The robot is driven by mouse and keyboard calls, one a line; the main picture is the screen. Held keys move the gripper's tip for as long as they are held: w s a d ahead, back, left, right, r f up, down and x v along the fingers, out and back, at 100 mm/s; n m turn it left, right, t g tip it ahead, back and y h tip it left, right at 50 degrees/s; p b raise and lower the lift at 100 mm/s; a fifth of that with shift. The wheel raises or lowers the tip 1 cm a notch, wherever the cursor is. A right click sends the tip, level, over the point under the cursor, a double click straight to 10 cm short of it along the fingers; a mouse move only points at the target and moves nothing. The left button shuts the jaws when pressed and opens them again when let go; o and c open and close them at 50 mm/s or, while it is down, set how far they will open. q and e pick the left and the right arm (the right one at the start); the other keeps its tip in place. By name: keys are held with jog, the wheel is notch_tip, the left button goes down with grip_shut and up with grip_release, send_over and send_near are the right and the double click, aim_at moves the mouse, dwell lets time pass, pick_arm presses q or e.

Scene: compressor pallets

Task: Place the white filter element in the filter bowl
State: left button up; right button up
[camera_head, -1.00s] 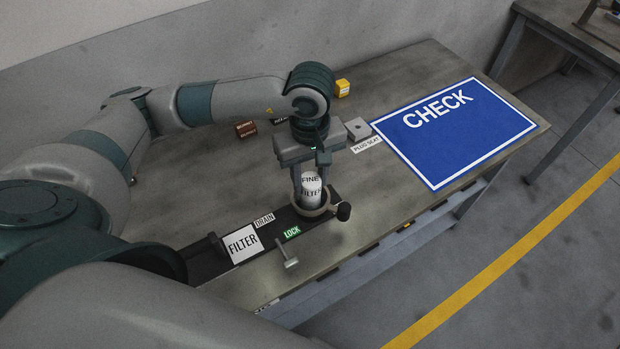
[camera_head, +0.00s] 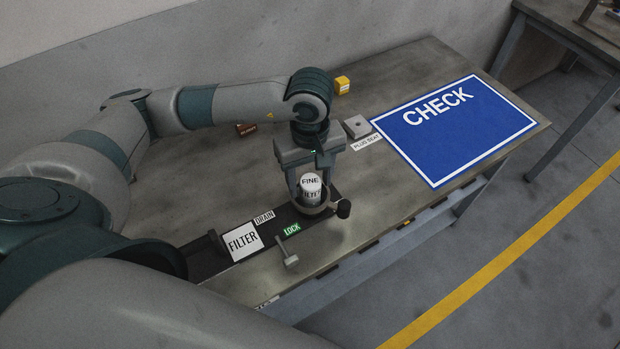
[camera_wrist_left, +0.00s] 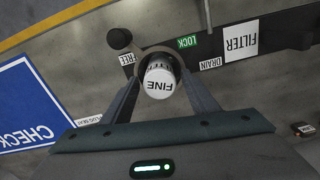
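The white filter element (camera_head: 311,184), marked FINE FILTER, stands about upright inside the ring-shaped filter bowl (camera_head: 313,211). The bowl's rim hides its lower part. My left gripper (camera_head: 311,190) points down over the bowl, with one finger on each side of the element and a gap beside it. It is open. In the left wrist view, the element's white top (camera_wrist_left: 159,84) shows between the spread fingers, with the bowl's rim (camera_wrist_left: 153,51) behind it. How deep the element sits is hidden. My right gripper is not in view.
A dark knob (camera_head: 344,209) is beside the bowl. A FILTER label (camera_head: 243,241), a green LOCK label (camera_head: 292,229) and a small metal handle (camera_head: 290,258) lie nearby. A grey block (camera_head: 357,127), yellow block (camera_head: 342,85) and blue CHECK mat (camera_head: 455,130) lie farther off.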

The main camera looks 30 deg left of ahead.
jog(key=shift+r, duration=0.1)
pick_arm(q)
jog(key=shift+r, duration=0.3)
notch_tip(320, 180, up, 5)
jog(key=shift+f+b, duration=0.1)
jog(key=shift+b, duration=0.75)
notch_tip(320, 180, up, 7)
jog(key=b, duration=0.1)
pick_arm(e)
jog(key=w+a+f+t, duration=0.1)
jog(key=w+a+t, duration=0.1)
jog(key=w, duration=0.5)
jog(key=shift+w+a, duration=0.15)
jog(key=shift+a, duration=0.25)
pick_arm(q)
jog(key=shift+f, duration=0.1)
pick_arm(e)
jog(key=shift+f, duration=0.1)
